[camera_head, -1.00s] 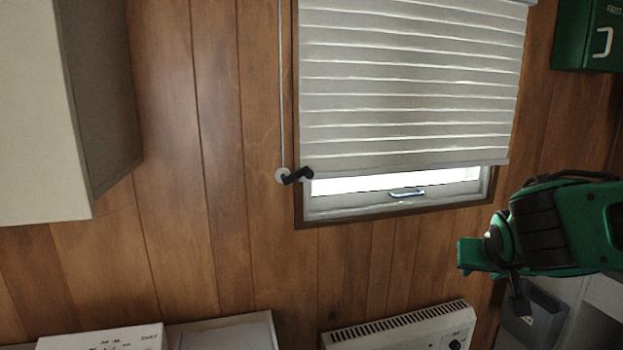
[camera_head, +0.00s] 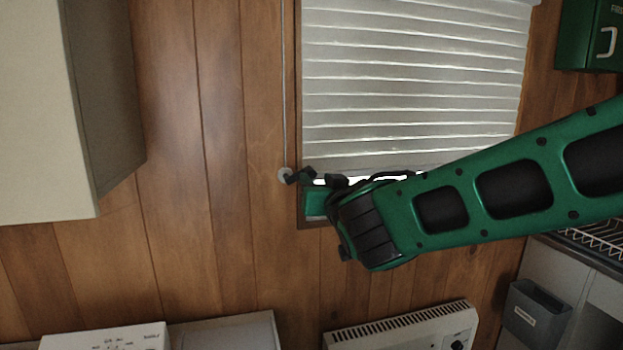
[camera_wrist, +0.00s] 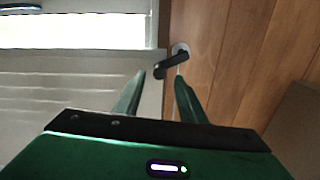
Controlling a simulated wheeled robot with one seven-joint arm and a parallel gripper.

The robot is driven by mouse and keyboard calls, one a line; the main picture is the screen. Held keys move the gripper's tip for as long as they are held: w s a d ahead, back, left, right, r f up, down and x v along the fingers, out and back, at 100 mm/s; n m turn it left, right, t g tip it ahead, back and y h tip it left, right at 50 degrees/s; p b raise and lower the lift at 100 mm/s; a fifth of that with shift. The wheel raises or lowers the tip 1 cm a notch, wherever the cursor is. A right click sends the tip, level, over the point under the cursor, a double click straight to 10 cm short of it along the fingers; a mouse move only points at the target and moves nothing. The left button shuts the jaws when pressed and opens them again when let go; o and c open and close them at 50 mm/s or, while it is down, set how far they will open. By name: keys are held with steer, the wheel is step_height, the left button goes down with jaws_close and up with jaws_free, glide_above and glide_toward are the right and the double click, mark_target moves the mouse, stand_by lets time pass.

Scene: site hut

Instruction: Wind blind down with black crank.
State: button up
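The black crank (camera_head: 299,176) sits on a round white wall mount (camera_head: 283,174) beside the lower left of the window, below a thin cord. Its arm points right in the head view. In the wrist view the crank (camera_wrist: 171,66) and its knob lie just beyond my fingertips, the knob roughly between them. My gripper (camera_wrist: 159,77) is open, with a gap between its two fingers; in the head view it is partly hidden by my arm. The pale slatted blind (camera_head: 410,90) covers most of the window, with a bright strip of glass below it (camera_wrist: 75,32).
A beige cabinet (camera_head: 110,100) hangs at the left. A heater (camera_head: 400,328) stands below the window. A green first-aid box (camera_head: 590,35) is at upper right, and a grey holder (camera_head: 535,315) at lower right. The wood wall left of the crank is clear.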

mark_target(314, 177)
steer(key=shift+x, duration=2.8)
steer(key=shift+f, duration=0.1)
jaws_close()
